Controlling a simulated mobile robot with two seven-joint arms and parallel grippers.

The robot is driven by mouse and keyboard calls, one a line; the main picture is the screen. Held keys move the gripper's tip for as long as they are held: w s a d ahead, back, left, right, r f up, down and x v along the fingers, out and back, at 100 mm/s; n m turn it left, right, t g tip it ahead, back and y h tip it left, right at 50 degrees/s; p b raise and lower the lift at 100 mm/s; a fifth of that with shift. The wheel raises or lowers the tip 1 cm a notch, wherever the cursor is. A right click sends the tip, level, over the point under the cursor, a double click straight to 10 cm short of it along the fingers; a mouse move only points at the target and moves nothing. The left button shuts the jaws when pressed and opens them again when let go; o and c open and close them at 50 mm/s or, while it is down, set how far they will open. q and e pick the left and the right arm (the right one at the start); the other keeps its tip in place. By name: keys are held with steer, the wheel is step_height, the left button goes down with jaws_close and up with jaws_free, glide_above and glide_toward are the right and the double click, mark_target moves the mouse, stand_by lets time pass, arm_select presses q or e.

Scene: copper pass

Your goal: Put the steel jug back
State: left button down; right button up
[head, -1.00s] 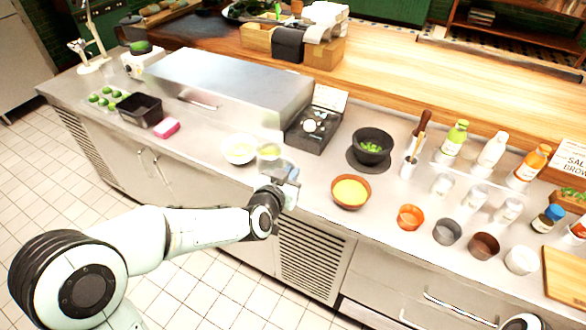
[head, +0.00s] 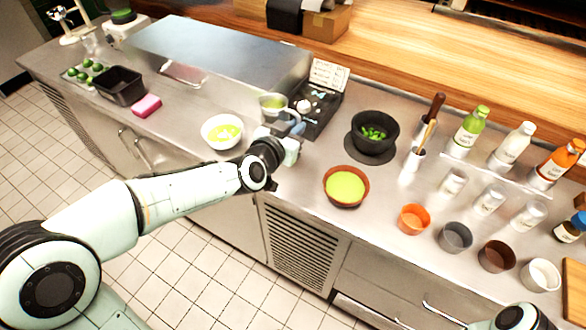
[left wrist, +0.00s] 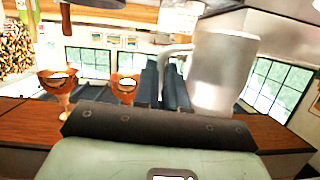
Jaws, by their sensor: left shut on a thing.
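The steel jug (head: 271,106) is in the fingers of my left gripper (head: 293,128), which is shut on its handle side. In the head view it appears beside the white bowl (head: 222,132), towards the back right, near the front of the steel box. I cannot tell its exact height above the counter. In the left wrist view the jug (left wrist: 222,70) looks nearly upright, with its handle between the dark fingers (left wrist: 165,88). My right gripper is not in view.
A black scale (head: 318,112) stands just right of the jug. The steel box (head: 218,62) is behind left. A brown bowl (head: 346,186) of yellow-green liquid and a dark bowl (head: 375,128) stand right. Several small cups and bottles fill the counter's right side.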

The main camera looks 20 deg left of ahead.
arm_select(q)
steer(key=shift+w+f+b, duration=0.15)
steer(key=shift+f+b, duration=0.75)
steer(key=shift+f, duration=2.1)
steer(key=shift+w+f+b, duration=0.1)
steer(key=shift+f+b, duration=0.8)
steer(key=shift+f, duration=2.1)
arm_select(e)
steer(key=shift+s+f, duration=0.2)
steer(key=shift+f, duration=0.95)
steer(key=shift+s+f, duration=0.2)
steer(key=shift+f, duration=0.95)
arm_select(q)
steer(key=shift+f, duration=0.15)
steer(key=c, duration=1.2)
jaws_free()
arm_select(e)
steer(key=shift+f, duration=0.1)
arm_select(q)
steer(key=v, duration=1.2)
steer(key=shift+p, duration=0.4)
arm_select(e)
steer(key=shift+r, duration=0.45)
